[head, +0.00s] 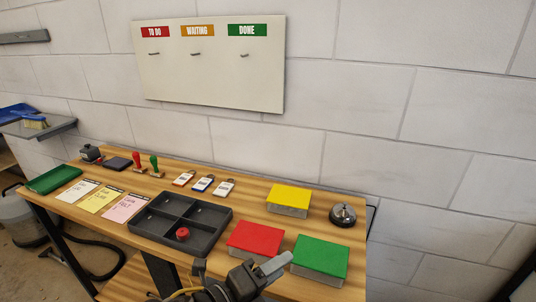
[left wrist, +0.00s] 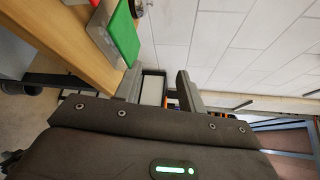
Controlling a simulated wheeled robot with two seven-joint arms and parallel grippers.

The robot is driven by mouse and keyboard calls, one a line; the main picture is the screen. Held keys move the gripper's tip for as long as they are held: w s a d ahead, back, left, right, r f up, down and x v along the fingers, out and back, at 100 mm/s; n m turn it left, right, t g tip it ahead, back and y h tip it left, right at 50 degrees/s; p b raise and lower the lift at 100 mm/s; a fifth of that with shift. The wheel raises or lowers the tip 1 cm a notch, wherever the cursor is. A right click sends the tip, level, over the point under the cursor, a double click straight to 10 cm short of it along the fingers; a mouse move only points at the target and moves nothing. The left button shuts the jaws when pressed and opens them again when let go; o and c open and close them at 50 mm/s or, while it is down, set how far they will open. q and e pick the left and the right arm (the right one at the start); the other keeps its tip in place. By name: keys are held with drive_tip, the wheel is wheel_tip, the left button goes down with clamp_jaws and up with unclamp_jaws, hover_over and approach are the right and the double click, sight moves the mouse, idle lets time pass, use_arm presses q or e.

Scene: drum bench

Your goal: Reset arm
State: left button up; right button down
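My left gripper (head: 262,273) is at the front edge of the bench in the head view, in front of the red block (head: 255,239) and the green block (head: 320,257). Its grey finger overlaps the green block's left side in the picture; I cannot tell any contact. In the left wrist view the left gripper (left wrist: 158,88) has its two fingers apart with nothing held between them. The green block (left wrist: 123,35) shows there too, beyond the fingers at the bench edge. My right gripper is in neither view.
The wooden bench (head: 250,186) holds a dark divided tray (head: 222,228) with a red knob-like piece (head: 182,234), a yellow block (head: 288,200), a bell (head: 343,215), stamps (head: 154,166), cards, tags and a green tray (head: 54,179). A board (head: 213,80) hangs on the wall.

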use_arm(q)
drive_tip(key=s+a+f+n+g+y, duration=0.1)
drive_tip(key=s+a+f+n+y, duration=0.3)
drive_tip(key=a+f+n, duration=0.6)
drive_tip(key=s+a+f+n+g+y, duration=0.2)
drive_tip(key=a+f+n+y, duration=0.4)
drive_tip(key=a+f+n, duration=0.45)
drive_tip(key=s+a+f+n+g+y, duration=0.1)
drive_tip(key=s+a+f+n+g, duration=0.1)
drive_tip(key=s+a+f+n, duration=0.3)
drive_tip(key=s+a+f+n+g+y, duration=0.1)
drive_tip(key=s+f+n+g, duration=0.15)
drive_tip(key=s, duration=0.35)
wheel_tip(320, 180, down, 25)
drive_tip(key=s, duration=0.1)
drive_tip(key=s+a+f+g, duration=0.2)
drive_tip(key=s+f, duration=1.4)
drive_tip(key=shift+s+a+f, duration=0.15)
drive_tip(key=shift+s+f, duration=0.15)
drive_tip(key=shift+s, duration=0.05)
